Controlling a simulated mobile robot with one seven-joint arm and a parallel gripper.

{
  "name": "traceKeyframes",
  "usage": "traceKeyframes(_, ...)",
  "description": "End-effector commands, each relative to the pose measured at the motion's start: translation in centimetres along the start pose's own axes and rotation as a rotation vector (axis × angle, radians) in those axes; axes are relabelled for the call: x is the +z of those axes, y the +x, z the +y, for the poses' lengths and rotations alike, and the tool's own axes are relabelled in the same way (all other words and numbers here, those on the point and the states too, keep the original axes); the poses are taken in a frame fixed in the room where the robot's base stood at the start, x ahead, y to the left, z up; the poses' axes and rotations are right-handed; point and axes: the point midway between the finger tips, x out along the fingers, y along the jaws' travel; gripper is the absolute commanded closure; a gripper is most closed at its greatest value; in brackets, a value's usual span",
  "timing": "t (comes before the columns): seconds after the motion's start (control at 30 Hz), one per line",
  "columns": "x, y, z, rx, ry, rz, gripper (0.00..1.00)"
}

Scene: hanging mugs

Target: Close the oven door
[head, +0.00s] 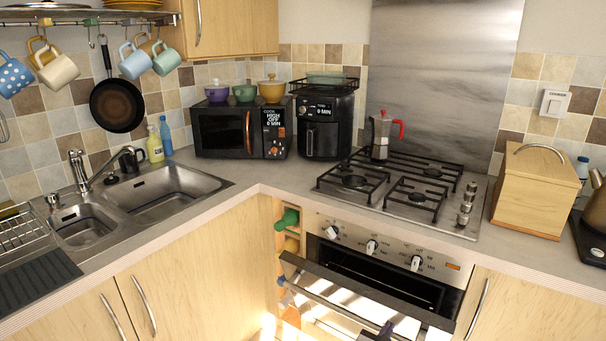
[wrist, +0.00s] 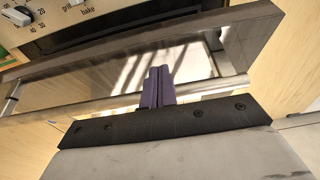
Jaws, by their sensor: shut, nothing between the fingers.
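The oven door (head: 365,301) is partly open in the head view, tilted outward below the control panel, with the dark oven cavity (head: 385,283) showing behind it. In the wrist view the door's top edge (wrist: 95,58) and its silver handle bar (wrist: 90,106) run across the picture. My gripper (head: 387,327) is at the bottom of the head view, by the door's front. In the wrist view its purple fingers (wrist: 157,86) are together and empty, overlapping the handle bar. I cannot tell whether they touch it. The door's lower part is out of view.
The hob (head: 413,196) with a moka pot (head: 381,137) is above the oven. Oven knobs (head: 372,247) sit on the panel. Cupboards flank the oven, with a handle (head: 477,308) on the right one. A narrow rack with bottles (head: 288,219) is to the left.

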Motion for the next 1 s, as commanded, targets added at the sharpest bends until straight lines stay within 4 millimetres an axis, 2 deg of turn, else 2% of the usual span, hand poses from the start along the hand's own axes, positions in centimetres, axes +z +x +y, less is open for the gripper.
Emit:
traceKeyframes(0.5,-0.1,-4.0,0.0,0.001,0.000,0.001,1.00)
traceKeyframes(1.0,-0.1,-4.3,0.0,0.000,0.001,0.000,1.00)
